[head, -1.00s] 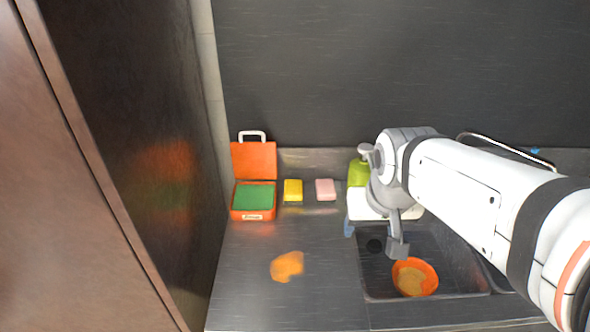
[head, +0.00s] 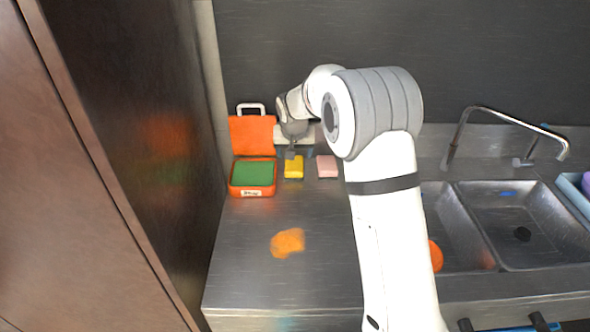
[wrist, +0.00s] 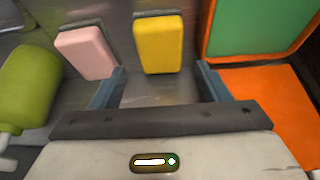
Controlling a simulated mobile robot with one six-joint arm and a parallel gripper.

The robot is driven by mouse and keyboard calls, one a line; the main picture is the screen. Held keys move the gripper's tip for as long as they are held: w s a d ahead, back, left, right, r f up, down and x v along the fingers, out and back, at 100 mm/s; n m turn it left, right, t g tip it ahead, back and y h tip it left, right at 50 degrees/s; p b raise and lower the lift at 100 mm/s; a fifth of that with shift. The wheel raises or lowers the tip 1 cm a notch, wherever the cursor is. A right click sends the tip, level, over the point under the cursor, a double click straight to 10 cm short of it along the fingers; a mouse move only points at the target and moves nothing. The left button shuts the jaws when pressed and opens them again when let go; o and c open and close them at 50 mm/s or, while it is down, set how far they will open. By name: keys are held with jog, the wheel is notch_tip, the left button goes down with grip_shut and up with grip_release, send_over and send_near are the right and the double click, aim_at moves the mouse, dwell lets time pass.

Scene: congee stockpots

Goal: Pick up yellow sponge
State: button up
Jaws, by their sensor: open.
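The yellow sponge (head: 293,168) lies on the steel counter between the orange box and the pink sponge (head: 327,166). In the wrist view the yellow sponge (wrist: 159,44) is ahead of my gripper (wrist: 160,84), roughly between the lines of its two fingers and just beyond their tips. My gripper is open with nothing between its fingers. In the head view my gripper (head: 291,153) is at the back edge of the yellow sponge and partly covers it. The pink sponge (wrist: 87,52) is beside the left finger in the wrist view.
The orange box (head: 252,192) with a green sponge (head: 253,174) stands close on the left, lid up. A green bottle (wrist: 30,85) shows in the wrist view. An orange stain (head: 287,242) marks the counter. Sinks (head: 505,225) and a faucet (head: 520,130) are at right.

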aim_at(294, 163)
jog(key=p+x, duration=0.2)
jog(key=x, duration=0.5)
jog(key=shift+w+f, duration=0.15)
jog(key=shift+f, duration=0.2)
jog(key=c, duration=0.7)
notch_tip(294, 163, up, 28)
jog(key=shift+r+b, duration=0.1)
jog(key=shift+b, duration=0.8)
